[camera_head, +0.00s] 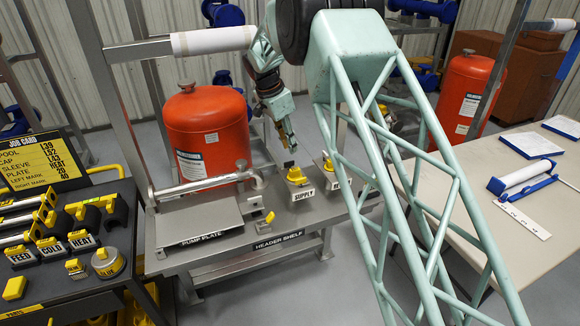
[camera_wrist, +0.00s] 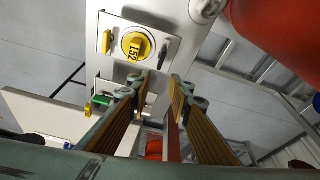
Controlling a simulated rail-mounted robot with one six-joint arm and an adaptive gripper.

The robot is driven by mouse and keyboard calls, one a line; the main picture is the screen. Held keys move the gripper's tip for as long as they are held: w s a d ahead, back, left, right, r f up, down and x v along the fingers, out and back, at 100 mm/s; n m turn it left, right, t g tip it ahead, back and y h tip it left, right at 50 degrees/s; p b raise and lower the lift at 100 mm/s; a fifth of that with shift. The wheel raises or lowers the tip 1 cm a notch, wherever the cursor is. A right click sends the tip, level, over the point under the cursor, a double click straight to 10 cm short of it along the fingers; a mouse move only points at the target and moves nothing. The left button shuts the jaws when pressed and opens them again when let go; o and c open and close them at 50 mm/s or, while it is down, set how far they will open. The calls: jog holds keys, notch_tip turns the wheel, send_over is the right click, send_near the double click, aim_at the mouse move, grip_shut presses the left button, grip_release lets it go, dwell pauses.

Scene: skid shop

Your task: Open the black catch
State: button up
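In the wrist view a small black catch (camera_wrist: 163,54) sits on a pale plate, just right of a round yellow cap (camera_wrist: 137,46) marked with a number. It lies at a slant, beyond my fingertips, with a visible gap. I cannot tell whether it is open. In the head view I cannot make it out clearly; the yellow-topped supply station (camera_head: 297,177) stands on the header shelf (camera_head: 279,239). My gripper (camera_wrist: 162,95) is open, its two ribbed fingers apart with nothing between them. In the head view my gripper (camera_head: 287,137) hangs just above the supply station.
A second yellow-topped station (camera_head: 330,168) stands right beside the supply station. A red tank (camera_head: 207,136) rises at the back left, near my arm. A pump plate (camera_head: 194,221) with a metal bar lies left. A pale table (camera_head: 490,213) stands on the right.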

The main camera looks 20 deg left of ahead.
jog(key=shift+r+n+t+y+b, duration=0.2)
jog(key=shift+n+y, duration=0.1)
jog(key=shift+n, duration=0.95)
jog(key=shift+r+n+t+y+b, duration=0.15)
jog(key=shift+n+y, duration=0.15)
jog(key=shift+n, duration=0.95)
jog(key=shift+n, duration=0.3)
jog(key=shift+n, duration=0.3)
jog(key=shift+r+n+y+p, duration=0.15)
jog(key=shift+n+y+p, duration=0.35)
jog(key=shift+n, duration=0.65)
jog(key=shift+r+n+y+p, duration=0.15)
jog(key=shift+n+y+p, duration=0.3)
jog(key=shift+n, duration=0.7)
jog(key=shift+n, duration=0.5)
jog(key=shift+r+n+y+p, duration=0.2)
jog(key=shift+n+y+p, duration=0.15)
jog(key=shift+n+p, duration=0.5)
jog(key=shift+r+n, duration=0.1)
jog(key=shift+n, duration=0.65)
jog(key=shift+r+n, duration=0.1)
jog(key=shift+n, duration=0.4)
